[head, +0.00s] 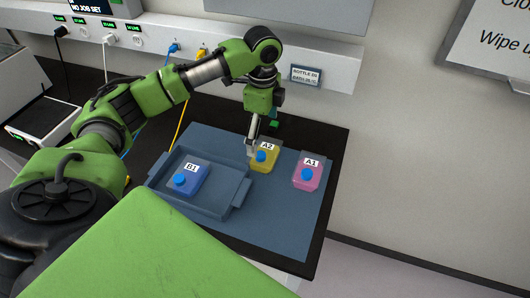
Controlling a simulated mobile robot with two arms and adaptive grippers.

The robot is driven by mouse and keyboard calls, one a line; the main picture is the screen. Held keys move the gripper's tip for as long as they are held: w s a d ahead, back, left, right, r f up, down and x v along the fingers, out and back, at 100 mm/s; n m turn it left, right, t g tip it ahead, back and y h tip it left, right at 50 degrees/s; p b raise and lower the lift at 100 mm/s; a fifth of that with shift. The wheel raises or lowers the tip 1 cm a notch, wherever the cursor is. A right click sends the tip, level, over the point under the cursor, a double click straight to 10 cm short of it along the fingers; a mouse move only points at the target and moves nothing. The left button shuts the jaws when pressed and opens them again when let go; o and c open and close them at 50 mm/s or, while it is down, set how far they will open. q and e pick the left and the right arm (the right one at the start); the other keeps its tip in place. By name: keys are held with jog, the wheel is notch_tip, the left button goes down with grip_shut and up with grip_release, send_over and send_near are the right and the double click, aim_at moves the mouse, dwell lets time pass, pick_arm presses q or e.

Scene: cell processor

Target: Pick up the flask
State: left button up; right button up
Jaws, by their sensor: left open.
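A yellow flask labelled A2 (264,160) with a blue cap stands on the grey-blue mat (282,215). My left gripper (262,138) is open and points down at the far edge of this flask. One finger comes down beside its upper left corner; I cannot tell whether it touches. A pink flask labelled A1 (306,180) with a blue cap stands to the right on the mat. A blue flask labelled B1 (194,184) sits in the tray (240,190). My right gripper is out of view.
The mat lies on a black bench (325,139) against a wall. A panel with sockets and cables (201,54) runs along the back. A black-topped device (42,115) stands at the left. The mat in front of the pink flask is clear.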

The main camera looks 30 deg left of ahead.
aim_at(265, 150)
pick_arm(q)
jog(key=f, duration=0.2)
jog(key=shift+w+f, duration=0.2)
jog(key=shift+f, duration=0.1)
jog(key=shift+w+f+p, duration=0.1)
jog(key=shift+f+p, duration=0.25)
jog(key=shift+p, duration=0.15)
notch_tip(265, 150, down, 4)
jog(key=shift+w+r+p, duration=0.1)
jog(key=shift+r+p, duration=0.15)
jog(key=shift+p, duration=0.5)
jog(key=shift+w+f, duration=0.1)
jog(key=shift+f, duration=0.35)
jog(key=c, duration=1.1)
